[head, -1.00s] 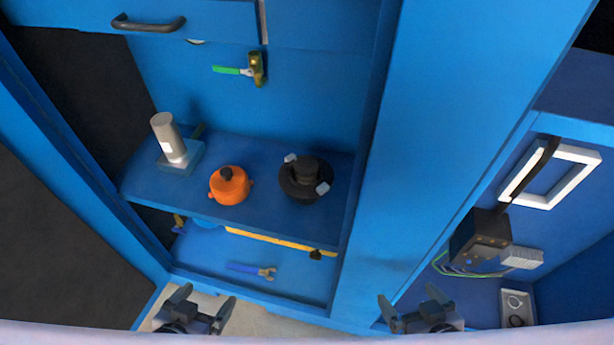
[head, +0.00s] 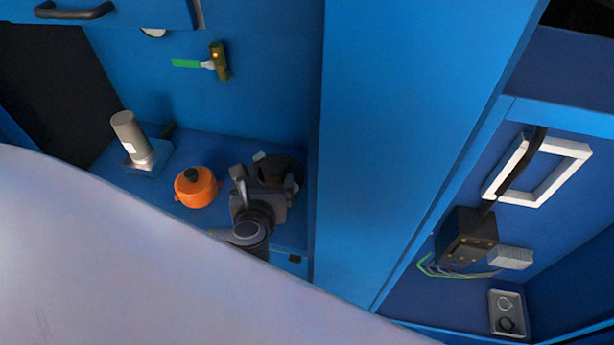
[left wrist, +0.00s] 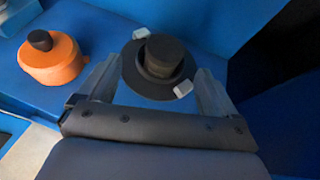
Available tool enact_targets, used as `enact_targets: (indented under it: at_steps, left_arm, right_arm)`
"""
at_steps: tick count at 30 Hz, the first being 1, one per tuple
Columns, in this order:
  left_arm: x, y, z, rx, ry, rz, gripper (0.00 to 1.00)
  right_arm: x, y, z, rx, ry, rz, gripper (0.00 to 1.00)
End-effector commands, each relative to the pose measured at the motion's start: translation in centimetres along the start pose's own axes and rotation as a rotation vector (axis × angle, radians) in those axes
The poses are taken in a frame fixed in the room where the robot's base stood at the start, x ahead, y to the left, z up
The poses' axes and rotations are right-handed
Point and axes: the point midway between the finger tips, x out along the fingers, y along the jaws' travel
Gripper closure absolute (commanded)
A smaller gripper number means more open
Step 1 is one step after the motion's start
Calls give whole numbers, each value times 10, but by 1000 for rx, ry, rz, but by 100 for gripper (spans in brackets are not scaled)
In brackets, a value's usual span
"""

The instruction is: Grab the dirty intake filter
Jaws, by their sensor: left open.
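A dark round part with a stepped top and two pale clips, which I take for the intake filter (head: 287,165), sits on the blue shelf, partly covered by my gripper in the head view. My left gripper (head: 264,180) is over the shelf at this part, jaws open and empty. In the left wrist view, the filter (left wrist: 160,58) lies between and slightly beyond the fingertips of the left gripper (left wrist: 158,75), one on each side. I cannot tell whether they touch it or how deep they reach. My right gripper is out of view.
An orange lidded pot-like part (head: 196,187) stands on the shelf (head: 205,143) close left of my gripper. A grey cylinder on a base (head: 132,137) stands further left. A brass valve with a green handle (head: 218,62) is on the back wall. A blue post (head: 400,120) borders the right.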

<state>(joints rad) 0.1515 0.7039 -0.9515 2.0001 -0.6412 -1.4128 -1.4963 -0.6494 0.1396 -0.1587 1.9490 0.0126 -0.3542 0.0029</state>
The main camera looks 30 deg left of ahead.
Motion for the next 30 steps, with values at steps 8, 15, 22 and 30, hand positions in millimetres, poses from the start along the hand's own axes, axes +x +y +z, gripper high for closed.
enact_targets:
  at_steps: [8,15,22,30]
  left_arm:
    - [20,3,6,54,-30,18,8]
    - [47,-2,2,52,-28,18,8]
    - [71,-4,2,50,-26,16,8]
    - [73,-4,2,50,-24,15,8]
  right_arm:
    - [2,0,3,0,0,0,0]
    - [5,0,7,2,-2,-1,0]
    - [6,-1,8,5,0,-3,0]
    - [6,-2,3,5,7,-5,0]
